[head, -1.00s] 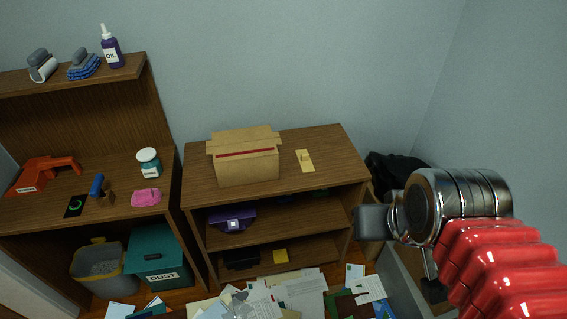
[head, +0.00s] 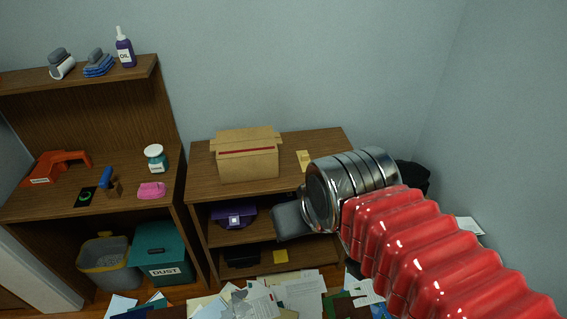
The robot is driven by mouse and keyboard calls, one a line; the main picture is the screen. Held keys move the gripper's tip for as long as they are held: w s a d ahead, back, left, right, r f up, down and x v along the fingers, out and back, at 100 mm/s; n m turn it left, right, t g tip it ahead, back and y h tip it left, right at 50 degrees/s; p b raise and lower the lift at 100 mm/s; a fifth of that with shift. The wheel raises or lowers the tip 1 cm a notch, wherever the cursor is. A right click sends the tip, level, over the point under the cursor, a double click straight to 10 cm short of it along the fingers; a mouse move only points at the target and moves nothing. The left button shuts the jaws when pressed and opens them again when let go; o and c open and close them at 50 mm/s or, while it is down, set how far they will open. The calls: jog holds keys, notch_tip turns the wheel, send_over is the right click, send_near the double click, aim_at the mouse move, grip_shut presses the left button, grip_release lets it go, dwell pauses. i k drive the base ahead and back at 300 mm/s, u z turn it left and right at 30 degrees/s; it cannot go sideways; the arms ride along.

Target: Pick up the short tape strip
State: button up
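A small tan strip (head: 303,159) lies on top of the low brown shelf, right of a cardboard box (head: 247,165). It looks like the short tape strip, but it is too small to be sure. A red band also runs across the box's front. My gripper (head: 290,222) shows as a grey block at the end of my red and metal arm, in front of the shelf and below the strip. Its fingers cannot be made out, and nothing is visibly held.
The low shelf (head: 225,187) holds a purple device (head: 233,217) and a yellow square (head: 281,256). Papers (head: 300,290) litter the floor in front. A taller desk (head: 60,208) stands left, with a teal dust bin (head: 160,255) beneath. A wall closes the right side.

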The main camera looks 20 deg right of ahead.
aim_at(303, 157)
jog(key=u, duration=0.15)
jog(key=i, duration=1)
jog(key=u, duration=0.05)
